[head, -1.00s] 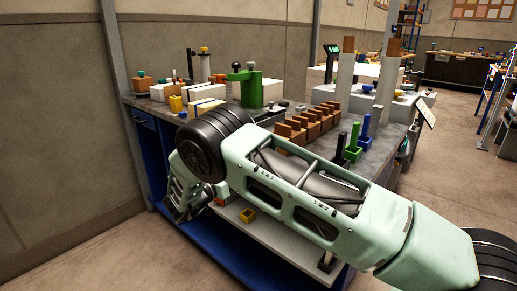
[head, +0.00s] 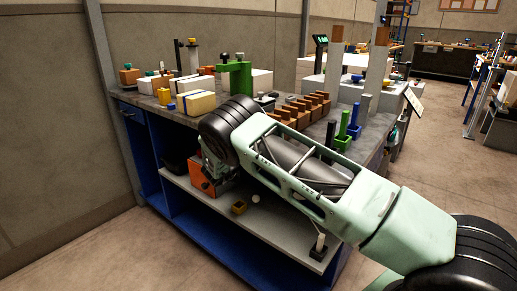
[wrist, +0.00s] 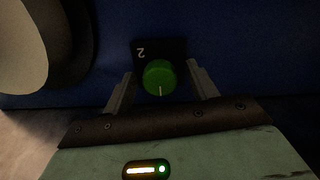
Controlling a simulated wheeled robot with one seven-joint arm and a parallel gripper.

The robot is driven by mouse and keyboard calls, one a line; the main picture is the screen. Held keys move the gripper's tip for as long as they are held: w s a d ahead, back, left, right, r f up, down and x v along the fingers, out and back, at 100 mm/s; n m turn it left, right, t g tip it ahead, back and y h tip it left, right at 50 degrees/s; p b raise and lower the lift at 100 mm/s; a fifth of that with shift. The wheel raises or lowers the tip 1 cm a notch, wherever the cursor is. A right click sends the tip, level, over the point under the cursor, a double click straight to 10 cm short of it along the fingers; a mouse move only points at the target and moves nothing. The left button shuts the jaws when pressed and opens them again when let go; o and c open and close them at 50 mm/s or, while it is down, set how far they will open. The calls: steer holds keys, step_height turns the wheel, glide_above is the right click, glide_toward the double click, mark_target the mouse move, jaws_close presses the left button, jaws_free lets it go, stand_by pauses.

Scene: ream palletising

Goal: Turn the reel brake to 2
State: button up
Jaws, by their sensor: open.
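In the wrist view a round green knob (wrist: 159,77) sits on a small dark plate (wrist: 176,47) on a dark blue surface. Its pale pointer line points toward the bottom of the picture. A white 2 (wrist: 141,51), upside down in this view, is printed at the plate's upper left, away from the pointer. My gripper (wrist: 160,80) is open, with one finger left and one right of the knob. Gaps show between the fingers and the knob. In the head view the knob is not visible, and my arm hides most of the gripper.
A large round pale and dark thing (wrist: 40,45) is close at the wrist view's left. In the head view, the blue bench (head: 150,160) carries a green stand (head: 235,75) and several brown blocks. Its lower shelf (head: 275,215) holds an orange box (head: 200,181) and a yellow cup (head: 239,208).

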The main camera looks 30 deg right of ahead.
steer(key=shift+w+d, duration=0.15)
steer(key=shift+d, duration=0.25)
steer(key=c, duration=1)
